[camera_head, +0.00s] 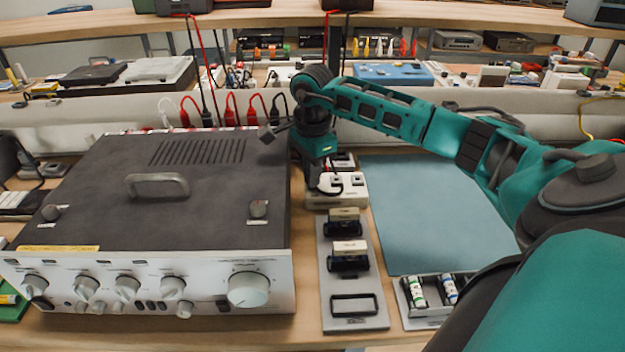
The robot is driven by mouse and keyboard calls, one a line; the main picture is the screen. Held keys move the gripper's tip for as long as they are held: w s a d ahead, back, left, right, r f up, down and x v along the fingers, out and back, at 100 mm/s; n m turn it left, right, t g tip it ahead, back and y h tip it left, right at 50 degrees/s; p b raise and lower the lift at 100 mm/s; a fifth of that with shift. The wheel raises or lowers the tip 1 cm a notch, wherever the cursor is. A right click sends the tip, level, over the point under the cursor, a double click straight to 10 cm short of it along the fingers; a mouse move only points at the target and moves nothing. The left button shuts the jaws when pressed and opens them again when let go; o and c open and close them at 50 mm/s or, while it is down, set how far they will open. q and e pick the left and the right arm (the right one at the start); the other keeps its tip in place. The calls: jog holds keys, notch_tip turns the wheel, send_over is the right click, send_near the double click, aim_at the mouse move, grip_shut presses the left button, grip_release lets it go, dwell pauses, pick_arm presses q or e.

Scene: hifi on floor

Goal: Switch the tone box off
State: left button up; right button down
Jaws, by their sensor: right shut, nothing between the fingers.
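My right gripper (327,184) reaches in from the right and points down, shut and empty. Its tip is over or at a small off-white box (350,193) with dark rocker switches, just right of the large amplifier. I cannot tell whether it touches a switch. The gripper and wrist hide part of this box. No label is readable, so I cannot tell for sure that it is the tone box, nor how its switches are set. My left gripper is not in view.
A large dark-topped amplifier (190,210) with a silver knobbed front fills the left. In front of the small box lies a grey plate (353,304) with black-framed slots. A battery holder (412,309) is at its right. A blue-grey mat (435,215) lies clear under my right arm.

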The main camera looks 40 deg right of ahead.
jog(key=shift+r+p, duration=2.5)
jog(key=shift+r, duration=0.95)
jog(key=shift+f, duration=0.1)
